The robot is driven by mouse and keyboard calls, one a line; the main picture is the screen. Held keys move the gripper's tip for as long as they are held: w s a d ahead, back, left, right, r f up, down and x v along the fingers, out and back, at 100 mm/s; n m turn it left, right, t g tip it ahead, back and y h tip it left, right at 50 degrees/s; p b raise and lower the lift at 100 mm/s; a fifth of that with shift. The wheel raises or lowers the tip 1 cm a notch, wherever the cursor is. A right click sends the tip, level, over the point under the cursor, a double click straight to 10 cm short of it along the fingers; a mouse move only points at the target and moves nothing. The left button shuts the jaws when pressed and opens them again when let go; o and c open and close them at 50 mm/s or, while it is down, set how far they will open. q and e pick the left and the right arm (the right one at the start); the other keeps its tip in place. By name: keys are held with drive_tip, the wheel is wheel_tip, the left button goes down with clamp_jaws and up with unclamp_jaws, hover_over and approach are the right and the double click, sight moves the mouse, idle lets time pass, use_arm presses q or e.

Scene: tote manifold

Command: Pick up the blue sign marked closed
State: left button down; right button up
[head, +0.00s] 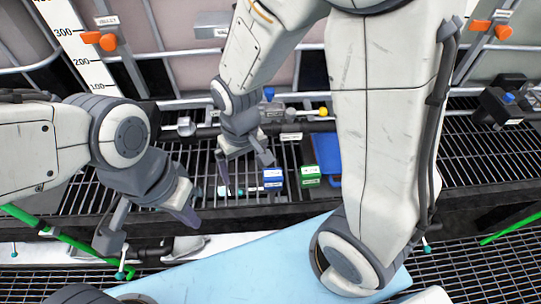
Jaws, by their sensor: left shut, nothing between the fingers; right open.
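A small blue sign (273,178) with a white label stands on the dark grating in the middle of the head view. Its lettering is too small to read. A similar green sign (310,175) stands just to its right, a small gap apart. My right gripper (245,172) is open, pointing down just left of the blue sign, with its right finger close above and left of it. I cannot tell whether they touch. My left gripper (183,212) is shut and empty, farther left and nearer, over the grating's front edge.
A blue bin (327,155) is behind the green sign, partly hidden by my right arm. Pipes with a yellow knob (323,112) and a blue knob (269,93) run behind. Orange valve handles (100,40) are at upper left. A light blue surface (250,262) lies in front.

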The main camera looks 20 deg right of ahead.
drive_tip(key=w+d+f+m+p, duration=0.2)
drive_tip(key=w+d+f+m, duration=0.1)
drive_tip(key=w+d+f, duration=0.15)
drive_tip(key=m+p, duration=0.2)
hover_over(273, 174)
wheel_tip(273, 174, down, 4)
drive_tip(key=shift+w+a+r, duration=0.1)
drive_tip(key=shift+w+a, duration=0.05)
drive_tip(key=f, duration=0.5)
drive_tip(key=shift+d+f, duration=0.2)
drive_tip(key=shift+f+p, duration=1)
drive_tip(key=shift+f, duration=1.95)
drive_tip(key=c, duration=1.4)
use_arm(q)
wheel_tip(273, 174, up, 7)
drive_tip(key=shift+r, duration=0.2)
use_arm(e)
drive_tip(key=shift+o, duration=0.2)
drive_tip(key=shift+r, duration=0.15)
